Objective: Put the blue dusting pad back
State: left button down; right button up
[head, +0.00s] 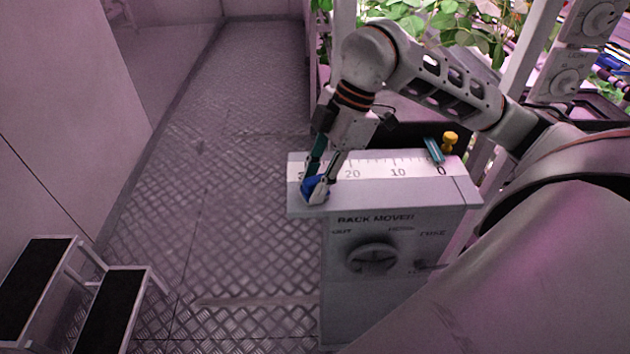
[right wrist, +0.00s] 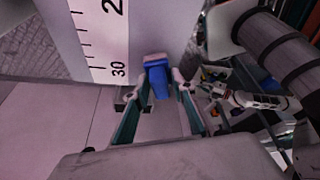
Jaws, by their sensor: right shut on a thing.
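The blue dusting pad (head: 314,188) is at the left end of the grey rack mover's top, beside the white scale strip. My right gripper (head: 317,184) reaches down from above and is shut on the pad. In the right wrist view the pad (right wrist: 158,78) is between the two fingertips of the right gripper (right wrist: 159,83), near the 30 mark. I cannot tell whether the pad touches the top. What looks like part of my other arm shows at the right of that view, too unclear to read its jaws.
The rack mover (head: 385,207) has a dial (head: 373,258) on its front. A teal item (head: 434,150) and a yellow knob (head: 450,141) are near the scale's 0 end. Black-topped steps (head: 113,310) stand at left. The metal floor between is clear.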

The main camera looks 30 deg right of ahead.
jog(key=o, duration=1)
jog(key=v, duration=1.2)
jog(key=shift+a, duration=0.1)
